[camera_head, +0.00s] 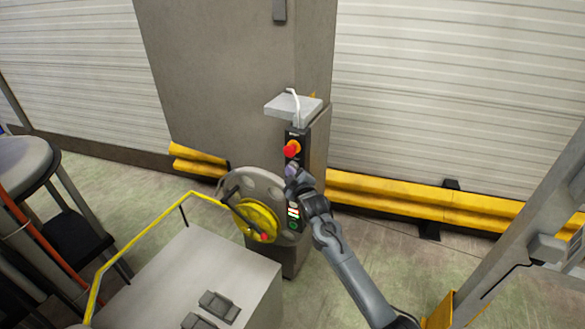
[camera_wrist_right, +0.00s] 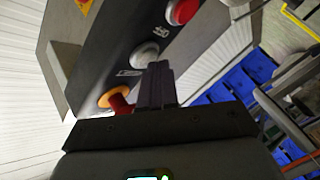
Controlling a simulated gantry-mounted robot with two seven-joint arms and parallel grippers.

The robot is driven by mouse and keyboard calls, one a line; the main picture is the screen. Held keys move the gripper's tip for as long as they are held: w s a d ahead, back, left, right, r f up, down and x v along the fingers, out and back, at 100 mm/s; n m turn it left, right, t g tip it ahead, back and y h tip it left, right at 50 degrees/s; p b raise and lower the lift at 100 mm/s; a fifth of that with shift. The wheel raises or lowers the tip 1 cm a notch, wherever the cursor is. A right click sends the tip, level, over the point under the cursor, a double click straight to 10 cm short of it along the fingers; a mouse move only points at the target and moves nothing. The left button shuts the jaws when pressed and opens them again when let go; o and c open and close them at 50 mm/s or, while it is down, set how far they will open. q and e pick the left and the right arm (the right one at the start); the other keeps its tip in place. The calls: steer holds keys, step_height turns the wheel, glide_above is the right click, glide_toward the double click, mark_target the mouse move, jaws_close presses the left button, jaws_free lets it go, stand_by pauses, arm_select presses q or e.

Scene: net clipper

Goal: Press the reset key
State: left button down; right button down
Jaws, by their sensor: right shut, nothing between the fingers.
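The black control panel (camera_head: 297,140) stands on a grey post, with a red emergency-stop knob (camera_head: 291,149) near its top. In the right wrist view the panel (camera_wrist_right: 95,60) carries that knob (camera_wrist_right: 120,102), a round whitish button (camera_wrist_right: 145,54) and a red button (camera_wrist_right: 183,11). The lettering beside the buttons is too small to read, so I cannot confirm which is the reset key. My right gripper (camera_head: 292,172) is shut and empty at the panel, just below the knob. Its fingertips (camera_wrist_right: 159,66) are beside the whitish button; I cannot tell whether they touch it. My left gripper is out of view.
A yellow wheel (camera_head: 257,221) on a grey round plate is left of the panel's lower part. A grey box (camera_head: 190,272) with a yellow rail (camera_head: 140,238) stands in front. A yellow barrier (camera_head: 420,198) runs along the wall at right. Some floor is clear at right.

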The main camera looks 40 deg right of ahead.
steer(key=shift+d, duration=0.2)
steer(key=shift+a, duration=0.15)
stand_by(0.3)
steer(key=shift+s+a+p, duration=0.3)
steer(key=shift+a+p, duration=0.3)
steer(key=shift+a, duration=0.05)
steer(key=a+p, duration=0.1)
steer(key=s+a+p, duration=0.1)
steer(key=a, duration=0.1)
steer(key=s+a+p, duration=0.1)
steer(key=shift+a, duration=0.3)
stand_by(0.8)
